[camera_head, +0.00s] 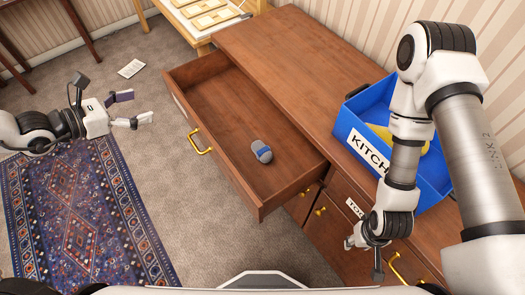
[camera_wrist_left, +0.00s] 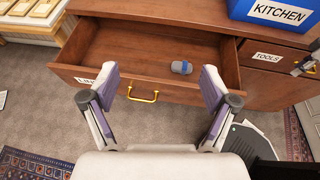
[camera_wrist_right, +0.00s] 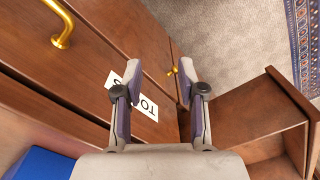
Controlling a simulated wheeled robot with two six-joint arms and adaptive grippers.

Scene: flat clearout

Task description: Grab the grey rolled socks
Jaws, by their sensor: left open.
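The grey rolled socks (camera_head: 261,151), with a blue band, lie alone inside the open drawer (camera_head: 215,105), towards its near right end. They also show in the left wrist view (camera_wrist_left: 181,67), beyond the fingers and between them. My left gripper (camera_head: 132,108) is open and empty, out over the floor to the left of the drawer and apart from it. My right gripper (camera_wrist_right: 158,85) is open and empty in the right wrist view, over the cabinet front by a white label. In the head view it is partly hidden by its own wrist.
A blue bin (camera_head: 352,118) marked KITCHEN stands on the dresser top (camera_head: 285,45), holding something yellow. The open drawer's front has a brass handle (camera_head: 200,142). A patterned rug (camera_head: 85,215) and a paper (camera_head: 131,68) lie on the floor. A light wood table (camera_head: 205,22) stands behind.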

